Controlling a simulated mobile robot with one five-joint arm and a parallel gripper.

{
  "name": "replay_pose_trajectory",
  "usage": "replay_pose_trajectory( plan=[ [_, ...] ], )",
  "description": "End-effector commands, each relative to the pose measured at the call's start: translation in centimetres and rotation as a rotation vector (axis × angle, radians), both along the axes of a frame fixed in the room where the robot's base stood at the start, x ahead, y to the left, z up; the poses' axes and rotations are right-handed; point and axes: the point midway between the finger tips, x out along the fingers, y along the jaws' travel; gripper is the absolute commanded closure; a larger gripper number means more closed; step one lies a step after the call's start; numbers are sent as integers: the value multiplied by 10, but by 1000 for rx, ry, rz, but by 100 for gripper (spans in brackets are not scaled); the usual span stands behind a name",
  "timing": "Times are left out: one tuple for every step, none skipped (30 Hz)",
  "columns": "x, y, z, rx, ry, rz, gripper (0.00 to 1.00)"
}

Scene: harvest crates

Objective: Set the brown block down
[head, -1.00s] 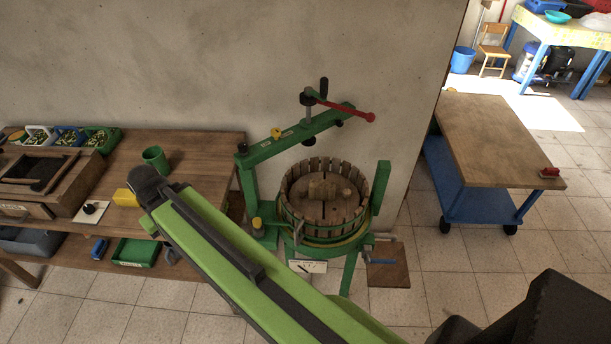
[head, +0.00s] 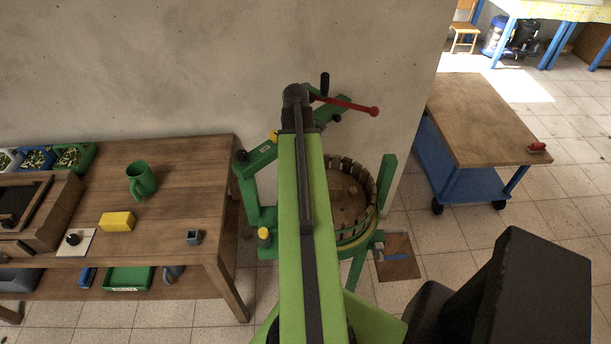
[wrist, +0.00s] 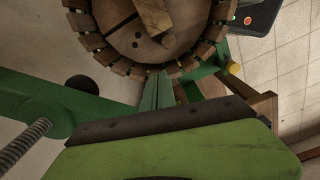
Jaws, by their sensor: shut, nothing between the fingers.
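A brown wooden block (wrist: 155,14) lies on the round slatted plate inside the press basket, at the top of the wrist view. Its upper end is cut off there, and in the head view my arm hides it. The basket (head: 383,186) is a ring of wooden staves on the green press. My gripper (wrist: 157,88) appears as narrow fingers together, below the basket in the wrist view, apart from the block. Nothing shows between the fingers. In the head view the gripper is hidden behind my arm's end.
The press beam (head: 257,157) with its red-handled lever (head: 348,105) stands close to my arm. A blue cart (head: 480,115) stands right.

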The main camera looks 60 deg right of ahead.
Motion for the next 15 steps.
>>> replay_pose_trajectory(
  plan=[
    [0,0,-1,0,0,-1,100],
    [-1,-1,-2,0,0,-2,100],
    [-1,-1,-4,0,0,-3,100],
    [-2,-1,-7,0,0,-4,100],
    [-2,-2,-9,0,0,-5,100],
    [-2,-2,-14,0,0,-6,100],
    [-2,-2,-18,0,0,-7,100],
    [-2,-2,-22,0,0,-7,100],
    [-3,-2,-29,0,0,-8,100],
    [-3,-3,-34,0,0,-8,100],
    [-3,-3,-40,0,0,-8,100],
    [-3,-3,-48,0,0,-8,100],
    [-3,-3,-55,0,0,-9,100],
    [-3,-3,-61,0,0,-9,100],
    [-3,-3,-69,0,0,-9,100]
  ],
)
